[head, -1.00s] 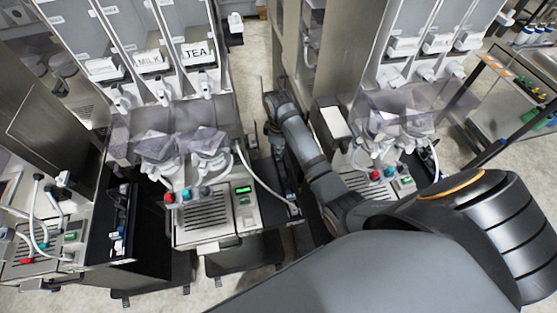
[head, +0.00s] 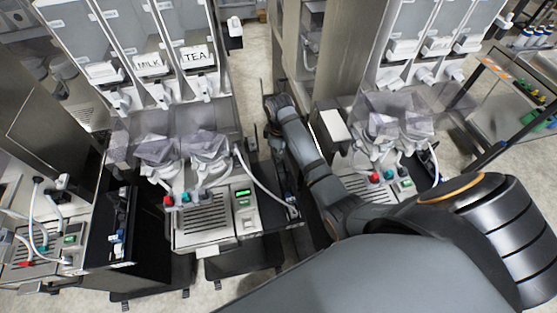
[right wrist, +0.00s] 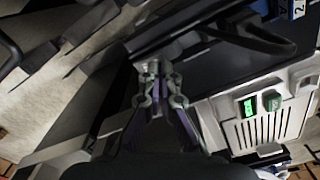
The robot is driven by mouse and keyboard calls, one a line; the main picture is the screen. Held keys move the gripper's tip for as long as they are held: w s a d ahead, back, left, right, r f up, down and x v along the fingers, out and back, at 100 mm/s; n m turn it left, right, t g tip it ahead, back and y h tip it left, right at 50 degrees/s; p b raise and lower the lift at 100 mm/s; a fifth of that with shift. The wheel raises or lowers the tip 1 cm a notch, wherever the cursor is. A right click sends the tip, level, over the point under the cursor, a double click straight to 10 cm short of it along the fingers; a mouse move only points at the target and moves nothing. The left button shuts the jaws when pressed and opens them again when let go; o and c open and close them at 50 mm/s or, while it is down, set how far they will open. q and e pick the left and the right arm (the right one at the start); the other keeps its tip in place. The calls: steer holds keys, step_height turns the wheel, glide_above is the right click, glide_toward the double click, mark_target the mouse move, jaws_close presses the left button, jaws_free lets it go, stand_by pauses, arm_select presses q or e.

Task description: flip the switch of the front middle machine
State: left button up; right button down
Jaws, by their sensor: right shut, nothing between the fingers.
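The front middle machine (head: 205,222) is a pale unit with a grille, red and teal knobs and a lit green display (head: 243,192). Below the display is a small green part (head: 245,201), which may be the switch. In the right wrist view, the lit display (right wrist: 248,107) and the raised green part (right wrist: 271,101) sit beside the grille. My right gripper (head: 287,182) is just right of the machine, apart from its green part, partly hidden by my arm. In the right wrist view its fingers (right wrist: 152,72) are shut and empty. My left gripper is out of view.
A white hose (head: 262,180) curves off the machine's right side. Another machine (head: 372,180) stands to the right, and one (head: 45,245) to the left. A black handle-like bar (right wrist: 255,32) lies beyond my fingers in the right wrist view.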

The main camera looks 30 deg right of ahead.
steer(key=shift+f+b, duration=0.35)
steer(key=shift+f, duration=0.75)
stand_by(0.8)
steer(key=shift+s, duration=0.1)
step_height(320, 180, up, 3)
steer(key=p, duration=0.3)
steer(key=shift+p, duration=0.35)
step_height(320, 180, up, 2)
steer(key=shift+r+p, duration=0.1)
steer(key=shift+p, duration=0.55)
steer(key=shift+r, duration=0.9)
